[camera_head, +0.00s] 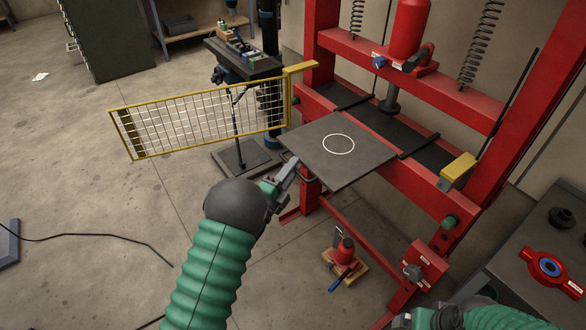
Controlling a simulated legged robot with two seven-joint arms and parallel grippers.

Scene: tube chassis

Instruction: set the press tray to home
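The press tray (356,165) is a dark grey square plate with a white circle on it. It sticks out from the front of the red press (408,181), forward of the dark press bed (372,117). A small dark handle (306,179) shows at the tray's near left edge. My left gripper (294,167) is at that edge, beside or on the handle. Its fingers are small and overlap the handle, so I cannot tell whether they are open or shut. My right gripper (440,319) is only partly in view at the bottom edge, and its fingers are not clear.
A yellow mesh guard (200,118) stands swung out left of the tray. A red bottle jack (344,251) is on the floor below. A bench (525,268) with a red ring part (552,268) is at right. The floor at left is mostly clear.

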